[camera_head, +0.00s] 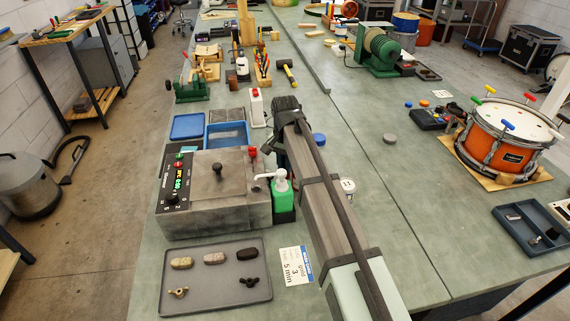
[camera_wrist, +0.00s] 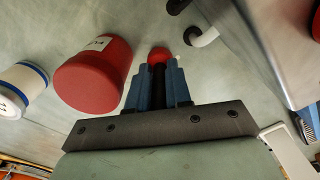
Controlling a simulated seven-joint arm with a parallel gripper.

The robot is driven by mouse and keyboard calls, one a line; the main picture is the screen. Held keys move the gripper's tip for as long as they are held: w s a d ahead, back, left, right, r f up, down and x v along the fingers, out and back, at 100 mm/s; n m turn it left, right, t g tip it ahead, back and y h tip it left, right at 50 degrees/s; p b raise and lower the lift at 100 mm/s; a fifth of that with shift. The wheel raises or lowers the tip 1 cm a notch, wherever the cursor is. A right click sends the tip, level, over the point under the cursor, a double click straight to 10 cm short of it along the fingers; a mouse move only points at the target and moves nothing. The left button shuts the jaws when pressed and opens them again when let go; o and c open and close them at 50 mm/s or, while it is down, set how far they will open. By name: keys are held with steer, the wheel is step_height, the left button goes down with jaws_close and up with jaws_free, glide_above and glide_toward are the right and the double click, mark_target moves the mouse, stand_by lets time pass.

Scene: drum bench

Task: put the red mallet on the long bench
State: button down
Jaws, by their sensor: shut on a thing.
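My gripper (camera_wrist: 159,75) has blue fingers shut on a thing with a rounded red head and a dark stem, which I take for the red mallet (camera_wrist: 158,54). Its lower part is hidden between the fingers. In the head view, my gripper (camera_head: 268,143) reaches over the bench beside the grey control box, and the held mallet cannot be made out there. The long bench (camera_head: 350,110) has a grey-green top running to the back. In the wrist view its surface (camera_wrist: 130,20) lies beyond the fingertips.
A red labelled cup (camera_wrist: 95,75) and a white blue-striped cup (camera_wrist: 22,88) stand left of my fingers. The grey control box (camera_head: 215,195) and green pump bottle (camera_head: 281,187) are close to my arm. An orange drum (camera_head: 497,145) stands right. The bench middle is mostly clear.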

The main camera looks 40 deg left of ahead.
steer(key=shift+f, duration=0.15)
steer(key=c, duration=1.3)
jaws_free()
step_height(320, 180, up, 11)
steer(key=shift+r, duration=0.45)
steer(key=o, duration=0.4)
steer(key=shift+r, duration=0.25)
steer(key=shift+c, duration=0.2)
